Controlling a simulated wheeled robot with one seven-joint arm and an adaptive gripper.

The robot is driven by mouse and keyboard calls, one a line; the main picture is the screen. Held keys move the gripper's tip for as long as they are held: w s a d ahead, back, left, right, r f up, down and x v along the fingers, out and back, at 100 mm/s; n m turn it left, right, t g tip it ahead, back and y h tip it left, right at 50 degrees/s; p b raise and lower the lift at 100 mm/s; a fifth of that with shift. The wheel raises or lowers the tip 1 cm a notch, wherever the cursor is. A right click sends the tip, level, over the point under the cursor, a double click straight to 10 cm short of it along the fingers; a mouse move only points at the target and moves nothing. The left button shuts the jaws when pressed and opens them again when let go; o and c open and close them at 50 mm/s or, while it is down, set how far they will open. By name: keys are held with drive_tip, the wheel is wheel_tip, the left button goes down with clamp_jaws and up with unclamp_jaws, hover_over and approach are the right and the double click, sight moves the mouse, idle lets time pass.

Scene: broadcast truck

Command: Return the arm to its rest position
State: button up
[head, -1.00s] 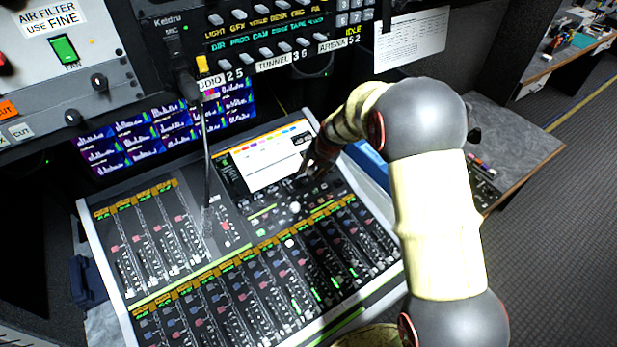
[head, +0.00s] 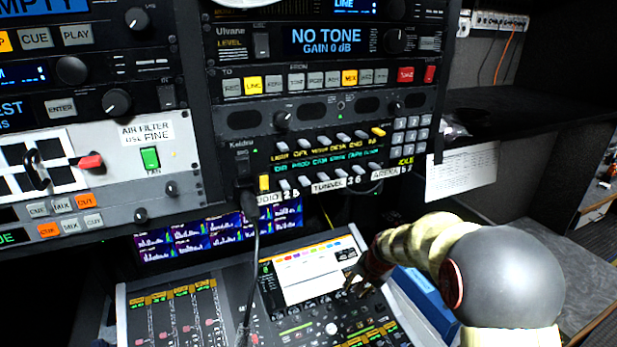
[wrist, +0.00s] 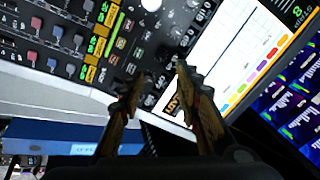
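My arm reaches in from the lower right of the head view, over the right part of the mixing console (head: 290,325). My gripper (head: 358,283) is near the right edge of the console's screen (head: 308,272). In the wrist view my gripper (wrist: 158,82) shows two fingers spread apart with nothing between them. The screen (wrist: 235,50) and console knobs (wrist: 150,50) lie beyond the fingertips. I cannot tell the exact gap between the fingertips and the console.
A rack of switches and buttons (head: 330,150) stands above the console. A thin gooseneck stalk (head: 252,270) rises left of the screen. A blue object (head: 425,295) sits beside the console under my arm. A grey counter (head: 570,255) lies at right.

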drive_tip(key=s+n+g, duration=0.2)
drive_tip(key=s+n, duration=0.1)
drive_tip(key=s, duration=0.7)
drive_tip(key=s+r+n+t+b, duration=0.1)
drive_tip(key=s+r, duration=0.4)
drive_tip(key=s, duration=0.3)
drive_tip(key=s+a+r+n+t+h+b, duration=0.1)
drive_tip(key=s+r+n+b, duration=0.1)
drive_tip(key=s+r, duration=0.4)
drive_tip(key=s+r+n+t+b, duration=0.1)
drive_tip(key=s+r, duration=0.4)
drive_tip(key=s, duration=0.7)
drive_tip(key=shift+a+r+n+h+b, duration=0.3)
drive_tip(key=shift+a+r+n+b, duration=0.05)
drive_tip(key=shift+n+b, duration=0.15)
idle(0.4)
